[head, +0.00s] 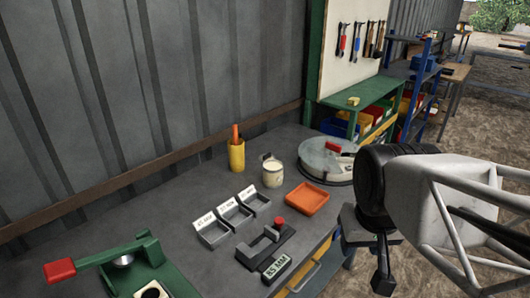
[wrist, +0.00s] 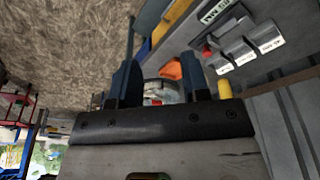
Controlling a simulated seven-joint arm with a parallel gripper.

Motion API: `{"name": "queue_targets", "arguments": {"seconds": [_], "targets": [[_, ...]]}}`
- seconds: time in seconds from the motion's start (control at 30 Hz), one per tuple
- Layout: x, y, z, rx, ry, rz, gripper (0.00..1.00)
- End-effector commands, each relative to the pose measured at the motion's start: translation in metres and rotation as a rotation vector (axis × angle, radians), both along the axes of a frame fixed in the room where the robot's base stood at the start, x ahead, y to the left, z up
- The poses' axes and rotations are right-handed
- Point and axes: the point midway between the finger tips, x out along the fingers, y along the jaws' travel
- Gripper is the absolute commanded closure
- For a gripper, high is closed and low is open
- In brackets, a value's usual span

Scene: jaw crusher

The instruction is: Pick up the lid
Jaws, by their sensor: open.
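A wide round grey lid (head: 318,154) with a red handle (head: 333,147) on top sits on a low round base at the back right of the workbench, in the head view. The arm covers its right edge in that view. In the wrist view the round lid (wrist: 152,88) shows far off between the fingers, with its red handle. My gripper (head: 382,272) is open and empty, off the bench's right side and apart from the lid. In the wrist view its two dark fingers (wrist: 160,75) stand wide apart.
An orange tray (head: 307,199), a cream jar (head: 272,171) and a yellow cup (head: 236,155) stand near the lid. Labelled bins (head: 232,214), a grey fixture with a red knob (head: 266,245) and a green press (head: 140,265) occupy the bench front. A corrugated wall (head: 150,80) rises behind.

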Motion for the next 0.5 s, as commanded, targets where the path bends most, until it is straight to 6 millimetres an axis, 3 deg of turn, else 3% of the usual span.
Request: {"name": "queue_targets", "arguments": {"seconds": [0.27, 0.5], "targets": [[0.040, 0.002, 0.017, 0.011, 0.015, -0.039, 0.57], [0.093, 0.006, 0.035, 0.024, 0.031, -0.090, 0.57]]}}
